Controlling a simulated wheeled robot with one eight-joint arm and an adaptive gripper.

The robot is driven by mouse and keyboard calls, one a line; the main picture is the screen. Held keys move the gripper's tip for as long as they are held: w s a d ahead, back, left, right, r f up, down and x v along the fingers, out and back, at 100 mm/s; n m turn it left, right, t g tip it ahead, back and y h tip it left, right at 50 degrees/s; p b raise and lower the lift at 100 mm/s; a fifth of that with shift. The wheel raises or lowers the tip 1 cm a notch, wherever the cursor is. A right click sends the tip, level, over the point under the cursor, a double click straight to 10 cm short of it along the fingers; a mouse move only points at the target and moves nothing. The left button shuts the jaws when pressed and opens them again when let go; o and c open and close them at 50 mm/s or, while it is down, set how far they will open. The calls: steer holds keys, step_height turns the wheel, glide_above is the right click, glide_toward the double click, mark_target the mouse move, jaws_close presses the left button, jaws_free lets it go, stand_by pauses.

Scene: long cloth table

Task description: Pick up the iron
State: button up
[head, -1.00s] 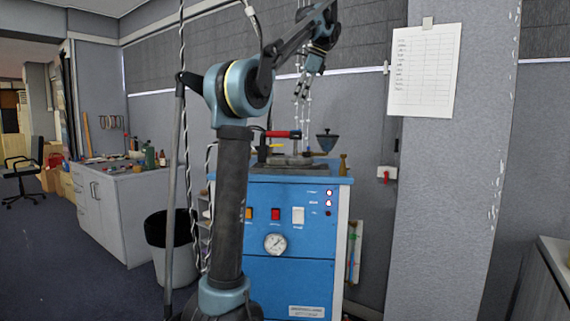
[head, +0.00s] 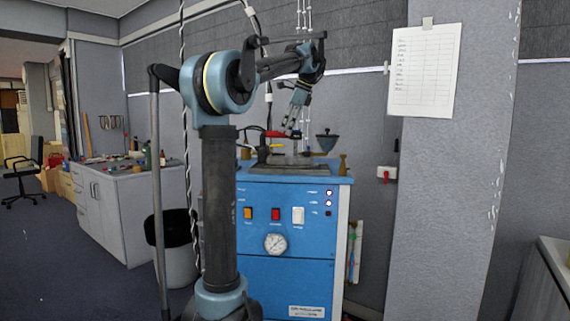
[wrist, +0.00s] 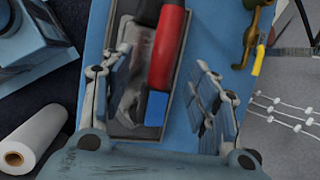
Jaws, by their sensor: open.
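The iron shows in the head view as a red handle (head: 277,134) on top of the blue machine (head: 290,225); the gripper partly hides it. In the wrist view the iron's red handle (wrist: 166,48) has a blue end piece, with a grey body beside it in a dark shallow tray (wrist: 135,128). My gripper (head: 292,131) points down above the iron, fingers apart and empty. In the wrist view the fingers of my gripper (wrist: 163,70) lie to either side of the handle. Whether they reach down to its height I cannot tell.
A dark blue cone-shaped bowl (head: 327,142) and a brass piece (head: 343,164) stand at the machine top's right. White beaded cords (wrist: 285,108) hang nearby. A white roll (wrist: 32,140) is below left in the wrist view. A papered pillar (head: 445,190) stands right.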

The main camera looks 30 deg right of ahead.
mark_target(284, 135)
steer(key=shift+x, duration=2.3)
steer(key=shift+w+d, duration=0.1)
steer(key=shift+d, duration=0.05)
jaws_close()
